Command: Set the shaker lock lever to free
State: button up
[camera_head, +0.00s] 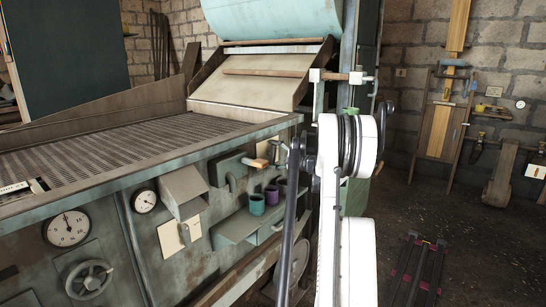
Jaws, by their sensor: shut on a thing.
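My white and black arm rises through the middle of the head view. Its far end is hidden behind its own links, and I cannot make out my gripper's fingers. A short lever with an orange-tan handle (255,162) sticks out on the right part of the grey-green machine front, just left of my arm. It may be the shaker lock lever, but no readable label confirms this. A pale fitting (277,152) sits beside it. I cannot tell the lever's set position or whether my gripper touches it.
The shaker machine's ribbed deck (150,160) fills the left. Its front carries a round gauge (67,228), a handwheel (89,279), a sloped metal hood (184,190) and a shelf with cups (257,204). Open floor (480,245) lies right of my arm, with a dark rack-like frame (418,270) on it.

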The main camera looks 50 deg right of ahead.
jog(key=shift+n, duration=1.1)
jog(key=o, duration=1.2)
jog(key=shift+c, duration=0.2)
jog(key=s, duration=1.2)
jog(key=shift+a, duration=0.15)
